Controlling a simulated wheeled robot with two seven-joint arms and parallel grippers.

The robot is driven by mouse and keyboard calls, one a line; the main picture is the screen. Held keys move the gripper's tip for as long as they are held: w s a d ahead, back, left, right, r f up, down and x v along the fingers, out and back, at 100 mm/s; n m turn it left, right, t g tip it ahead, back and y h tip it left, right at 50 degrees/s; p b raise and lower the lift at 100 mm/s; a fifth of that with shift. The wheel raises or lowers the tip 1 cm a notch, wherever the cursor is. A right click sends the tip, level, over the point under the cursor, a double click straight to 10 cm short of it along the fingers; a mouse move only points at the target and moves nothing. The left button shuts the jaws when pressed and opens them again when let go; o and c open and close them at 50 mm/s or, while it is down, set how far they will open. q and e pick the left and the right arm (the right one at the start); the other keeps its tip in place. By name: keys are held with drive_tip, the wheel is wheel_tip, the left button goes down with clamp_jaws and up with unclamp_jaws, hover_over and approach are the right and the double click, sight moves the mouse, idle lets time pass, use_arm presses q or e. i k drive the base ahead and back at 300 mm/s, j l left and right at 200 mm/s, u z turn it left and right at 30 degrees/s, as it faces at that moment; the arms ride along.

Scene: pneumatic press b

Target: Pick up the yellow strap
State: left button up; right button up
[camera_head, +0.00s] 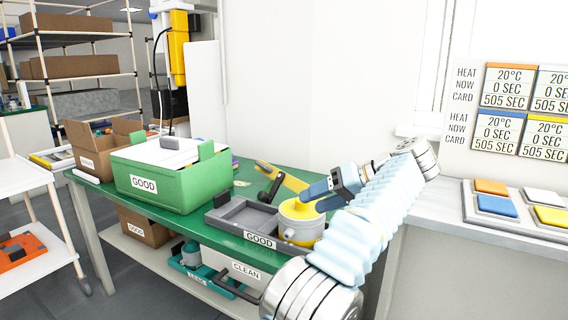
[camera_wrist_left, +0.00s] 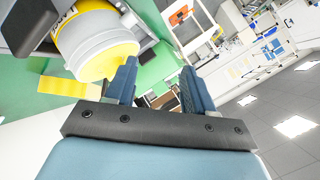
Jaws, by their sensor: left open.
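A flat yellow strip, which looks like the yellow strap (camera_head: 284,177), lies on the green table behind a yellow-and-grey round pot (camera_head: 299,226). Its near end is hidden behind my gripper and the pot. In the left wrist view a yellow strip (camera_wrist_left: 63,87) shows beside the pot (camera_wrist_left: 88,38), partly covered by it. My left gripper (camera_head: 311,198) is open and empty, with its blue fingers just above the pot's yellow top. In the wrist view the gap between the fingertips (camera_wrist_left: 158,68) is clear, with the pot close to one finger. My right gripper is not in view.
A grey tray (camera_head: 237,226) marked GOOD sits left of the pot. A black tool (camera_head: 270,188) lies behind the tray. A green GOOD box (camera_head: 172,180) stands further left. A white wall bounds the back, and a counter (camera_head: 438,205) with coloured cards is right.

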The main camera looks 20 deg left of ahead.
sight(296, 185)
drive_tip(key=i+j, duration=0.2)
drive_tip(key=i, duration=0.25)
drive_tip(key=i+j, duration=0.2)
drive_tip(key=i, duration=0.25)
